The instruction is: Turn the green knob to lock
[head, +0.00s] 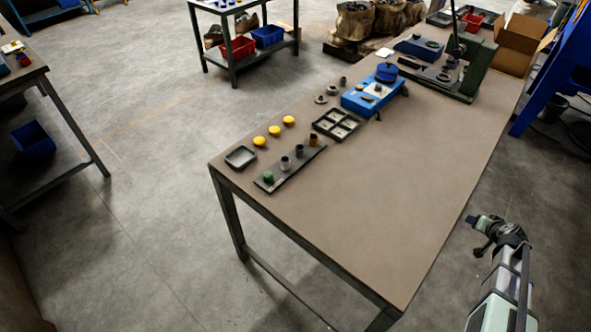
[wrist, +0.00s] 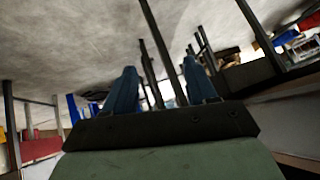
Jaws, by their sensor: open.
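A small green knob (head: 268,176) stands at the near left end of a dark strip (head: 282,172) on the brown table in the head view. Other small knobs, grey, dark and brownish, stand in a row on the same strip. My gripper (head: 474,222) is off the table's right edge, far from the green knob. In the wrist view my gripper (wrist: 161,78) shows two blue fingers spread apart with nothing between them. The green knob cannot be made out in the wrist view.
Near the strip are a shallow dark tray (head: 241,149), three yellow buttons (head: 274,130) and a divided black tray (head: 325,125). A blue box (head: 367,99) and a green machine (head: 478,75) stand farther back. The table's (head: 390,210) right and front area is clear.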

